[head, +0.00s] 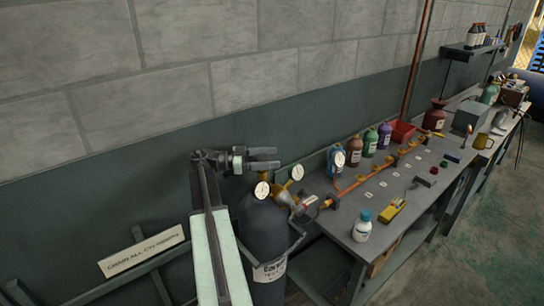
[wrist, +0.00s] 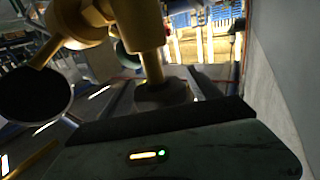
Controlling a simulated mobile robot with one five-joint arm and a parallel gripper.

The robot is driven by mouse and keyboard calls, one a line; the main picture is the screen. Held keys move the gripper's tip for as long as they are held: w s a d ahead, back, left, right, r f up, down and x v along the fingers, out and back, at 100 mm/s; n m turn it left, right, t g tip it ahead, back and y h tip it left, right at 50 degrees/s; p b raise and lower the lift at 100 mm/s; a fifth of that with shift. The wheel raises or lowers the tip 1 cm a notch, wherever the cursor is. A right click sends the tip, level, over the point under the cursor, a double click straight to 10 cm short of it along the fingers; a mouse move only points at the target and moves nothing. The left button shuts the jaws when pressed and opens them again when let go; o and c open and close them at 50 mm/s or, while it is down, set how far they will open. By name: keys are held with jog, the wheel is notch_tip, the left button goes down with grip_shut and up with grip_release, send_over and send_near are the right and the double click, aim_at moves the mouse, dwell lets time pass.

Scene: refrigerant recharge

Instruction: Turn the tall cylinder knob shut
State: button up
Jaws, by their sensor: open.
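The tall cylinder (head: 265,228) is dark grey and stands upright at the near end of the bench. A brass valve (head: 263,176) and a round white gauge (head: 262,190) sit at its top. My gripper (head: 278,158) is level, just above the valve, with its two fingers apart and pointing right. In the wrist view the brass valve (wrist: 90,25) fills the upper left. A brass stem runs from it to a dark round knob (wrist: 163,94), which appears between my open fingers. I cannot tell whether they touch it. In the head view my gripper hides the knob.
A workbench (head: 340,215) runs to the back right, with a copper pipe manifold (head: 375,172), several coloured bottles and a white bottle (head: 362,226). A second gauge (head: 297,172) is close right of my gripper. A sign (head: 142,250) is at lower left. The wall is close behind.

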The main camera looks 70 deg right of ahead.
jog(key=s+a+r+p, duration=0.2)
jog(key=a, duration=0.5)
jog(key=s+a+r+p, duration=0.2)
jog(key=s+a, duration=0.1)
jog(key=a, duration=0.5)
jog(key=shift+s+r, duration=0.2)
jog(key=shift+r, duration=0.1)
